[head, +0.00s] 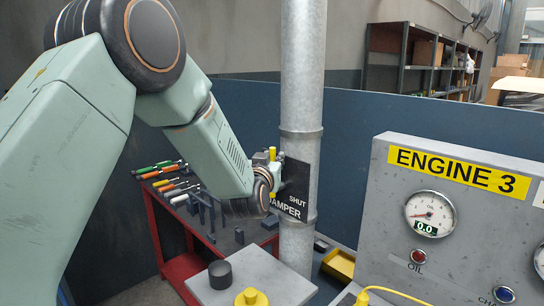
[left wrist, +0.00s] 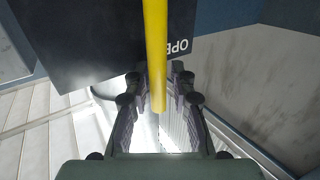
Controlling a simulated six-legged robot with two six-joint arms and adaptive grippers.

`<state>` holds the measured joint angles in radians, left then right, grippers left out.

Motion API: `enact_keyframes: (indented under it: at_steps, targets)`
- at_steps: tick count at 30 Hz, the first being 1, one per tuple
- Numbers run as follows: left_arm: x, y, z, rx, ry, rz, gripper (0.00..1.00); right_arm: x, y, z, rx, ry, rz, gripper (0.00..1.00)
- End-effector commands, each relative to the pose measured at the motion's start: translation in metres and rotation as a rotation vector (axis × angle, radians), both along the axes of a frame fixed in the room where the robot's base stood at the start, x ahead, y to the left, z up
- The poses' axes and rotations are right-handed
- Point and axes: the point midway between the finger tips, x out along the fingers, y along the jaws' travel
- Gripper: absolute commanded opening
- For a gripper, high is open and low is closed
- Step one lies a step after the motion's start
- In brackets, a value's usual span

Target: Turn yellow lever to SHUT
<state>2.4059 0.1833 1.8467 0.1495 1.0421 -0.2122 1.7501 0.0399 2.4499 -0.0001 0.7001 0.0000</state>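The yellow lever (left wrist: 156,55) comes down from the top in the left wrist view, and its free end lies between the fingers of my left gripper (left wrist: 159,78). The fingers stand apart on both sides, and I see no clear grip on it. In the head view a small bit of the lever (head: 272,154) shows above my left gripper (head: 272,185), which hides the rest. Behind it is the black damper plate (head: 296,190), marked SHUT. Part of the word OPEN shows on the plate (left wrist: 95,45) in the left wrist view. My right gripper is not in view.
A grey vertical pipe (head: 303,70) stands behind the plate. The grey ENGINE 3 panel (head: 390,230) with gauges is at the right. A red bench (head: 160,235) with several tools is at the left. A grey block (head: 285,282) with a yellow knob (head: 251,297) is in front.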

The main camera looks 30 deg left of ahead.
Motion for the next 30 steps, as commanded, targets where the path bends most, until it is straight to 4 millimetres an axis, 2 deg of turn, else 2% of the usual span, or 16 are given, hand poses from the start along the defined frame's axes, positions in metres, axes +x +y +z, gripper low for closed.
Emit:
enact_keyframes:
  at_steps: [10, 19, 30]
  targets:
    - [0.0047, 0.0025, 0.0000, 0.000, 0.000, 0.000, 0.24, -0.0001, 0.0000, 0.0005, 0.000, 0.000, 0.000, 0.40]
    - [0.0043, 0.0028, -0.0006, -0.001, 0.001, 0.001, 0.00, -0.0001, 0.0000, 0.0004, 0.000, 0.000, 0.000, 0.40]
    - [0.0041, 0.0023, -0.0008, -0.001, 0.001, 0.001, 0.00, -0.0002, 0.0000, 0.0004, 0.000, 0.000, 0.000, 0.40]
